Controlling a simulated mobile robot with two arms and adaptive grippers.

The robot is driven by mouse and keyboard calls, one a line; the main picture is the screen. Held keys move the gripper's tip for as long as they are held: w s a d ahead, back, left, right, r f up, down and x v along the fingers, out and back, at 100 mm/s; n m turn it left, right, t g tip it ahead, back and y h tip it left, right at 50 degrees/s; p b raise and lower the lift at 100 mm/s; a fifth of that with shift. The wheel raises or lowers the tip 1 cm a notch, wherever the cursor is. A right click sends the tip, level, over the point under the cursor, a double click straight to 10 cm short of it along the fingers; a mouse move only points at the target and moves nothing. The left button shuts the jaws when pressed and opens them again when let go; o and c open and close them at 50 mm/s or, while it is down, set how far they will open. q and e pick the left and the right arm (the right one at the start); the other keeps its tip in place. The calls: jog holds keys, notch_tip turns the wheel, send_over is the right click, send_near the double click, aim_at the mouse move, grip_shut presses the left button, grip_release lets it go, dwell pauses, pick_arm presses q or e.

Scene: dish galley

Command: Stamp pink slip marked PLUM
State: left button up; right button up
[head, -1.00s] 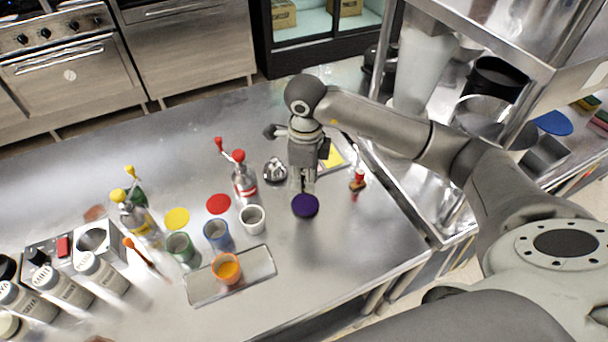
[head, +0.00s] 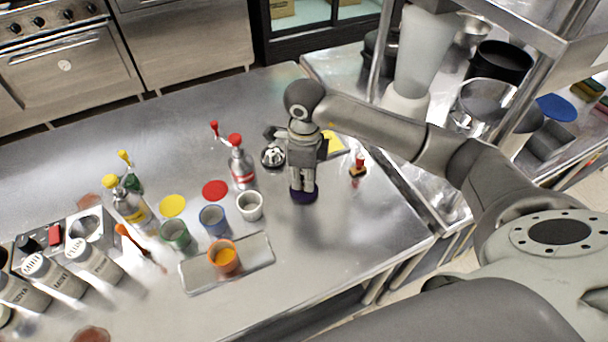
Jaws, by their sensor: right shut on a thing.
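My right gripper (head: 303,189) points down over a dark purple round disc (head: 304,198) on the steel counter. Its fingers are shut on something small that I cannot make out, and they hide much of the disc. I cannot tell whether the held thing touches the disc. A small red-topped, stamp-like piece (head: 358,167) stands upright to the right of the gripper. A yellow slip or pad (head: 333,143) lies behind the gripper, partly covered by it. My left gripper is not in view.
A red disc (head: 214,190) and yellow disc (head: 173,205) lie left. Red-topped (head: 241,165) and yellow-topped (head: 130,205) bottles stand nearby. A white cup (head: 249,206), blue cup (head: 213,219) and green cup (head: 174,234) stand near a tray (head: 196,277) with an orange cup (head: 224,258). The right front counter is clear.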

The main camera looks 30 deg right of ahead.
jog(key=shift+f+b, duration=0.5)
dwell(0.7)
jog(key=shift+f, duration=0.1)
dwell(1.4)
jog(key=shift+r+p, duration=1.75)
jog(key=shift+r, duration=1.85)
jog(key=shift+w, duration=0.1)
